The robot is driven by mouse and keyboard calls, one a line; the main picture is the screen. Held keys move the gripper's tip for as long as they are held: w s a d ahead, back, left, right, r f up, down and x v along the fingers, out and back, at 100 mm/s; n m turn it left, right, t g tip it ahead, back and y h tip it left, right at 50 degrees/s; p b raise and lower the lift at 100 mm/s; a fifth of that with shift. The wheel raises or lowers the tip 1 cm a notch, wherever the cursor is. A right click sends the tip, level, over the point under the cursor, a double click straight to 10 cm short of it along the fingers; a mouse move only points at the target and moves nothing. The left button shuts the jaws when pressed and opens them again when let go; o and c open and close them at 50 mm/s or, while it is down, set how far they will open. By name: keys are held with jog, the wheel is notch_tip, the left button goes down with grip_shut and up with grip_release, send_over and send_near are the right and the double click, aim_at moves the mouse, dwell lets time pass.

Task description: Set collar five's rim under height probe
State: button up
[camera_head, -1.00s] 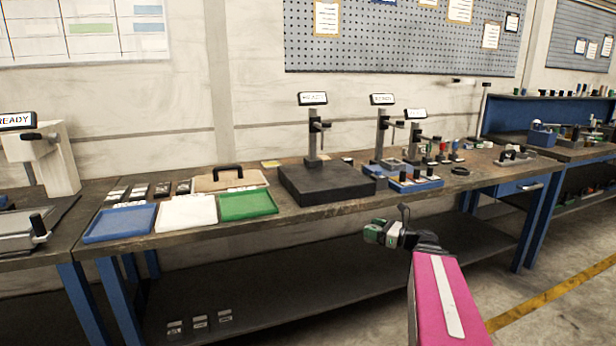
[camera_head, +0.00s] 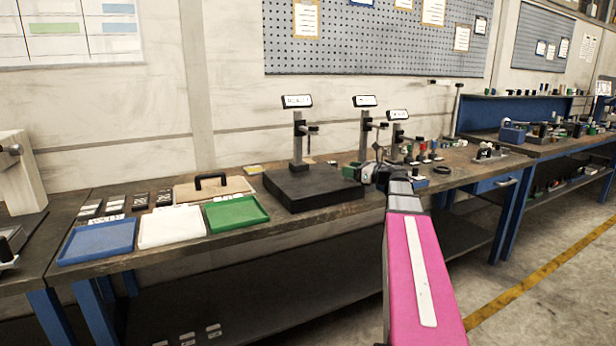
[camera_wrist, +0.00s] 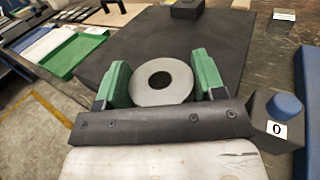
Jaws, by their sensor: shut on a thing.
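My gripper (camera_wrist: 164,84) has green jaws closed around a grey ring-shaped collar (camera_wrist: 180,73) in the wrist view. Its dark central hole faces the camera. No number on the collar is readable. In the head view my gripper (camera_head: 362,173) is small, at the front right of the black plate, and hides the collar there. The black plate (camera_head: 300,186) carries a post with a height probe (camera_head: 311,130) and a display (camera_head: 297,101) on top. The plate (camera_wrist: 105,75) lies beyond the jaws in the wrist view. The probe's tip is too small to make out.
Blue (camera_head: 92,243), white (camera_head: 170,227) and green (camera_head: 236,212) trays lie left of the plate. Two more display stands (camera_head: 365,101) (camera_head: 398,115) rise behind my gripper. A block with a blue knob marked 0 (camera_wrist: 284,106) is right of my jaws. A black ring (camera_head: 443,170) lies further right.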

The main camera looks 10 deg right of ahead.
jog(key=x, duration=1.5)
jog(key=shift+w+d+r, duration=0.15)
jog(key=shift+w, duration=0.05)
jog(key=x, duration=0.3)
jog(key=shift+w+a, duration=0.2)
jog(key=shift+a, duration=0.05)
jog(key=shift+s+d+f, duration=0.15)
jog(key=shift+f, duration=0.6)
jog(key=shift+f, duration=0.6)
jog(key=o, duration=1.4)
jog(key=shift+o, duration=0.2)
